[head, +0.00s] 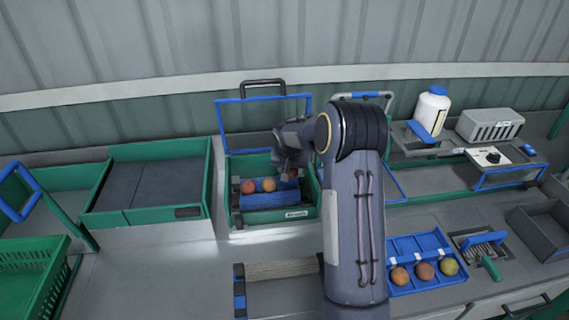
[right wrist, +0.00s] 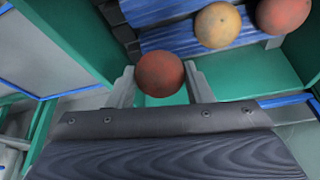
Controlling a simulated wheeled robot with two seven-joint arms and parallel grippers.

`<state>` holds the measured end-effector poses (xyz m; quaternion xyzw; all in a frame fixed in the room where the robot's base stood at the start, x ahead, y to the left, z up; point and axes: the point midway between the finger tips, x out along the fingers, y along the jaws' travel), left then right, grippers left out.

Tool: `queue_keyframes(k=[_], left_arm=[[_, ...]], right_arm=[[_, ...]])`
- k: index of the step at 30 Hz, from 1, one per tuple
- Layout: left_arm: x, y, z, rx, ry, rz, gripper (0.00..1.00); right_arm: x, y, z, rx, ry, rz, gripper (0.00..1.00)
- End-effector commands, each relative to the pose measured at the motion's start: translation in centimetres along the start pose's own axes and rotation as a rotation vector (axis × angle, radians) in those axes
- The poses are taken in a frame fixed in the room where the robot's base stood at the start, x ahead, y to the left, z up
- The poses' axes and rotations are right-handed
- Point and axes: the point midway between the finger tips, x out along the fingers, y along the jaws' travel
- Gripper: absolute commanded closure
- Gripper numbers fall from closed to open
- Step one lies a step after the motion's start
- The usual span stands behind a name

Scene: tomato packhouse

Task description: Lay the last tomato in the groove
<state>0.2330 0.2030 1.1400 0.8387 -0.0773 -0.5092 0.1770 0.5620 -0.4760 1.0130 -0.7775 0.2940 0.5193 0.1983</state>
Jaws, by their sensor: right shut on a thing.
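My right gripper (right wrist: 160,84) is shut on a red tomato (right wrist: 160,73), with one finger on each side of it. In the head view the right gripper (head: 290,168) is over the right part of a green crate (head: 236,168). The crate holds a blue grooved insert (head: 270,200). A red tomato (head: 248,186) and an orange-yellow tomato (head: 268,185) lie side by side on the insert. Both also show in the right wrist view, the yellow one (right wrist: 218,25) nearer the held tomato. Whether the held tomato touches the groove I cannot tell. My left gripper is not in view.
A blue tray (head: 425,244) with three tomatoes lies right of my arm. The crate's raised blue-framed lid (head: 262,119) stands behind it. A dark-topped green bench section (head: 150,183) is to the left, a white bottle (head: 430,110) at back right. The front counter is mostly clear.

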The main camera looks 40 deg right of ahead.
Motion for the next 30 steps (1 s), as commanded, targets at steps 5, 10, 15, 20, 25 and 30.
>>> queue_keyframes(k=[5,10,15,20,25,30], left_arm=[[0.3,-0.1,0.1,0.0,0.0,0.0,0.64],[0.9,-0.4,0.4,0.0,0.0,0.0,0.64],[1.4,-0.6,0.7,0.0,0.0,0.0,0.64],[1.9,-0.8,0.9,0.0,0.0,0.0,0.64],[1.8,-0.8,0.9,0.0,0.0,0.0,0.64],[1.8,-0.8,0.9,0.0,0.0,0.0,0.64]], right_arm=[[0.8,0.0,0.3,0.001,0.0,-0.001,0.65],[2.1,0.1,0.8,0.0,-0.001,0.0,0.65],[3.5,0.1,1.4,0.0,-0.001,0.001,0.65],[3.7,0.0,1.5,0.0,0.001,0.0,0.65],[3.5,0.0,1.4,0.0,0.001,0.0,0.65],[3.5,0.0,1.4,0.0,0.0,0.0,0.65]])
